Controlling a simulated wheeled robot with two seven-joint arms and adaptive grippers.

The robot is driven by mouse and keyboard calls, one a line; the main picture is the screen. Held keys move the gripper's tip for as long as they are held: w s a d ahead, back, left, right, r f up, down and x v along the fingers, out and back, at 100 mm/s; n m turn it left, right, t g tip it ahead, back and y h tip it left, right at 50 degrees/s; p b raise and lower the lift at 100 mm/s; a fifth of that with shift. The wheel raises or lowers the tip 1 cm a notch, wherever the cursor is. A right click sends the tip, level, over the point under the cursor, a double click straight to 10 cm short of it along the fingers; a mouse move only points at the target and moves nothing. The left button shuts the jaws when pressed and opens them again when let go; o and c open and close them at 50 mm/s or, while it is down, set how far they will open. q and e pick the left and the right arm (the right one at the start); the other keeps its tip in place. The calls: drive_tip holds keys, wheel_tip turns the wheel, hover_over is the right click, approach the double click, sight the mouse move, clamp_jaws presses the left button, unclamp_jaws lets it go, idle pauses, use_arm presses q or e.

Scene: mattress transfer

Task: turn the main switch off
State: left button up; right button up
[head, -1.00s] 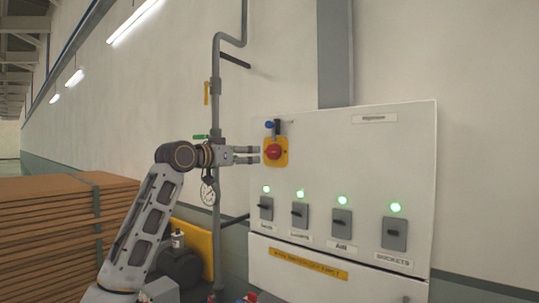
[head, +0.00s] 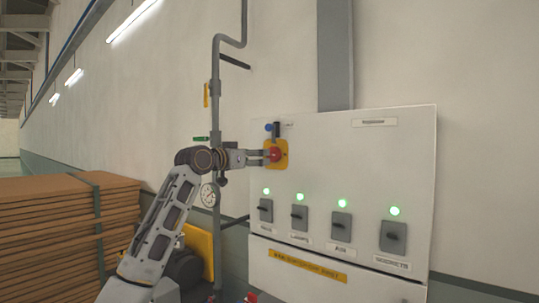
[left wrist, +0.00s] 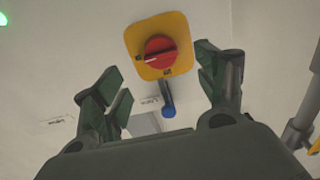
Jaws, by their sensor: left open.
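The main switch is a red rotary knob (head: 275,155) on a yellow plate (head: 283,146), at the upper left of the white electrical cabinet (head: 350,170). In the left wrist view the red knob (left wrist: 160,53) and yellow plate (left wrist: 178,25) are at the top centre. My left gripper (head: 262,156) is open, its fingertips just at the left side of the knob in the head view. In the left wrist view my left gripper (left wrist: 165,85) has its fingers apart on either side, with nothing between them gripped. A blue-ended padlock or lever (left wrist: 168,108) hangs by the plate. My right gripper is not in view.
A grey vertical pipe (head: 216,110) with a gauge (head: 209,195) runs beside my left arm. Stacked brown boards (head: 50,230) stand at the left.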

sight(270, 156)
use_arm(q)
drive_tip(key=shift+p+x, duration=1.8)
drive_tip(key=shift+x, duration=2.65)
drive_tip(key=c, duration=1)
drive_tip(key=shift+c, duration=0.2)
